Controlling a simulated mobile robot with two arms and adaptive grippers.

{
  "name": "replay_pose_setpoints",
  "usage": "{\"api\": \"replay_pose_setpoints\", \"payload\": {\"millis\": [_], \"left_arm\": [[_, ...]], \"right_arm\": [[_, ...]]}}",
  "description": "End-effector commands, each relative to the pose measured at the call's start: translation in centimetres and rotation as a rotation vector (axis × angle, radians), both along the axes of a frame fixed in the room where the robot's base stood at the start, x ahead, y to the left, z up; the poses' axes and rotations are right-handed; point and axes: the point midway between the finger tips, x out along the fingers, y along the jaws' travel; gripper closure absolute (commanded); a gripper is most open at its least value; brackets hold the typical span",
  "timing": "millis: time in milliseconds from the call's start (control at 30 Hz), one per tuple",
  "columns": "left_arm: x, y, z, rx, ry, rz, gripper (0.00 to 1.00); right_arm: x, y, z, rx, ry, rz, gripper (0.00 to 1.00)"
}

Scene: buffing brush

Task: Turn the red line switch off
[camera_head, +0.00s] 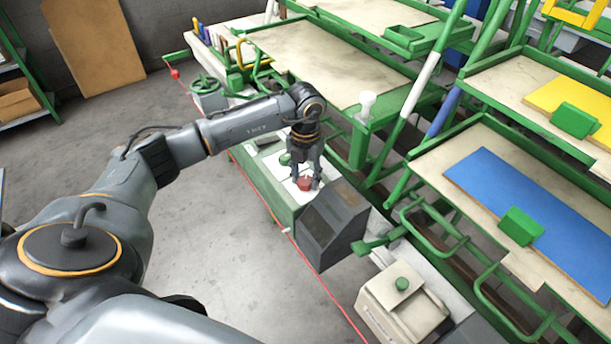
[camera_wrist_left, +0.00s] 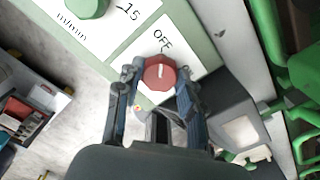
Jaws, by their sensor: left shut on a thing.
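The red line switch (camera_head: 305,183) is a red knob on a white plate on top of a green control box (camera_head: 262,178). In the left wrist view the red knob (camera_wrist_left: 159,73) has a pale pointer mark, and the word OFF is printed on the plate beside it. My left gripper (camera_head: 307,180) points down over the knob. In the wrist view its two fingers (camera_wrist_left: 158,85) stand on either side of the knob, shut on it. My right gripper is not in view.
A green knob (camera_wrist_left: 88,8) sits beside the red one, near a "15" mark. A dark box (camera_head: 335,225) stands right next to the control box. Green-framed tables (camera_head: 330,65) are behind. Grey floor (camera_head: 215,225) is open at left.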

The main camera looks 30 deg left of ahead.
Motion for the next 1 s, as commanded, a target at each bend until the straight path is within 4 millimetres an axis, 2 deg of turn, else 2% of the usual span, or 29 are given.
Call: {"api": "replay_pose_setpoints", "payload": {"millis": [33,133,433,567,667,1000], "left_arm": [[0.1,0.0,0.1,0.0,-0.003,0.003,0.6],[0.1,0.0,0.1,0.0,-0.002,0.002,0.39],[0.0,0.0,0.1,0.0,-0.001,0.0,0.39],[0.1,0.1,0.8,0.0,-0.002,0.0,0.39],[0.1,0.1,2.4,0.001,-0.005,0.0,0.39],[0.1,0.0,9.5,0.0,-0.005,0.0,0.39]], "right_arm": [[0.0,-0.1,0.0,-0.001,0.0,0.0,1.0],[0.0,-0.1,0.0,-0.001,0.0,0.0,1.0],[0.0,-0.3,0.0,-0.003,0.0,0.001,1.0],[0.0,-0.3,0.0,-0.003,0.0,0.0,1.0],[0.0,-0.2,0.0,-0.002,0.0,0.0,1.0],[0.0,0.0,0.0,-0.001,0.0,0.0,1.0]]}}
